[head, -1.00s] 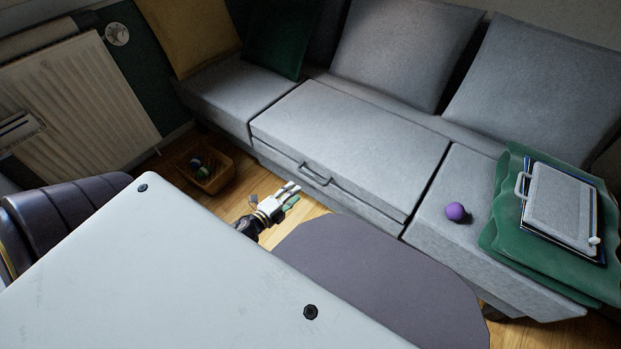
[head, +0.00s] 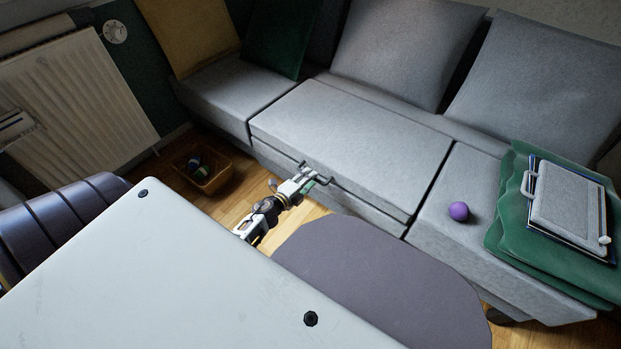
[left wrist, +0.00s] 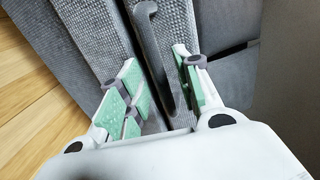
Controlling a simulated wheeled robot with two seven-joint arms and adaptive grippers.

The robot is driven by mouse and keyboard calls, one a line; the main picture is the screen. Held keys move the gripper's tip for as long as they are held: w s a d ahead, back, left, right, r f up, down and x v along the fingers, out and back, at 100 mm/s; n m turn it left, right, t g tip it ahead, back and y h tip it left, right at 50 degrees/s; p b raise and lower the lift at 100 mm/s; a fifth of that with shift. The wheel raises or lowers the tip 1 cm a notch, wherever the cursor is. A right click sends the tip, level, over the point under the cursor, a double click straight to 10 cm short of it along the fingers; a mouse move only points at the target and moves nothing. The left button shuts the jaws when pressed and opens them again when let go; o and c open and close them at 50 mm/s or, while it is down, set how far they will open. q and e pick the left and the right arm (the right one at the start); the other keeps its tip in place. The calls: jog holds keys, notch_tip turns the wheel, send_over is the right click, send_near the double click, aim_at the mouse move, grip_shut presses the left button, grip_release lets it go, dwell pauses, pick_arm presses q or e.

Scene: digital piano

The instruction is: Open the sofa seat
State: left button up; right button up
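The middle sofa seat (head: 350,130) is grey, closed and level with the seats beside it. Its grey bar handle (head: 325,180) is on the front edge, partly hidden by my left gripper (head: 308,181). In the left wrist view the handle (left wrist: 152,45) runs between the two green-padded fingers of the left gripper (left wrist: 160,88). The fingers are apart on either side of the handle, and gaps show between pads and bar. My right gripper is not in view.
A purple ball (head: 459,211) and a green blanket (head: 508,228) with a grey case (head: 565,205) lie on the right seat. A basket (head: 215,180) with balls stands on the floor at left. A grey rounded surface (head: 380,280) lies in front of the sofa.

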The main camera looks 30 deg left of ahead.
pick_arm(q)
jog(key=shift+x, duration=0.95)
jog(key=shift+c, duration=0.2)
grip_shut()
